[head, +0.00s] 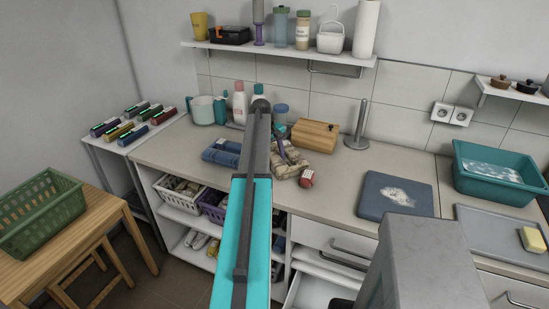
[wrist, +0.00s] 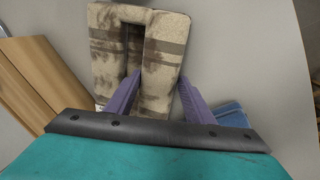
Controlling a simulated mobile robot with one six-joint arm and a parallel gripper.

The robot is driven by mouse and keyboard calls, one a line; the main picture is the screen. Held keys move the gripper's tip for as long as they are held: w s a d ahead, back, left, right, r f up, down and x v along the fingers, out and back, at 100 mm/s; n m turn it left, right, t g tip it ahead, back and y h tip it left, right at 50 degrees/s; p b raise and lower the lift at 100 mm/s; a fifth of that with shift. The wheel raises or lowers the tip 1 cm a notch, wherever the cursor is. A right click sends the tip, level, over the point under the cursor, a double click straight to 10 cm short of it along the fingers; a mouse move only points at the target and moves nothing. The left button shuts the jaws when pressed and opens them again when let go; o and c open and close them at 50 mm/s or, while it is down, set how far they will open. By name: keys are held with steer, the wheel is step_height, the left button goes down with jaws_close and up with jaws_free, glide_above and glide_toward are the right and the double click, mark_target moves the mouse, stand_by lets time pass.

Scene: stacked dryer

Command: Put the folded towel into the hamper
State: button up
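A folded beige towel with brown stripes (wrist: 108,55) lies on the counter; in the head view the towel (head: 291,168) is partly behind my arm and gripper. My gripper (wrist: 160,78) is open. Its purple fingers lie on either side of one fold of the towel in the wrist view; contact cannot be told. In the head view my gripper (head: 285,152) is over the towel. A folded blue cloth (head: 222,152) lies to its left. A green slatted basket (head: 40,215), which looks like the hamper, stands on a wooden table at the left; its inside looks empty.
A wooden box (head: 315,136) and a paper-roll stand (head: 358,125) stand behind the towel. A small red-and-white item (head: 306,178) lies beside it. A blue board (head: 396,194) lies to the right. Bottles stand at the back. A drawer below (head: 322,290) is open.

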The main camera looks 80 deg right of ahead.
steer(key=o, duration=0.3)
steer(key=shift+o, duration=0.2)
steer(key=shift+r, duration=0.1)
steer(key=b+v, duration=0.3)
steer(key=v, duration=0.9)
stand_by(0.5)
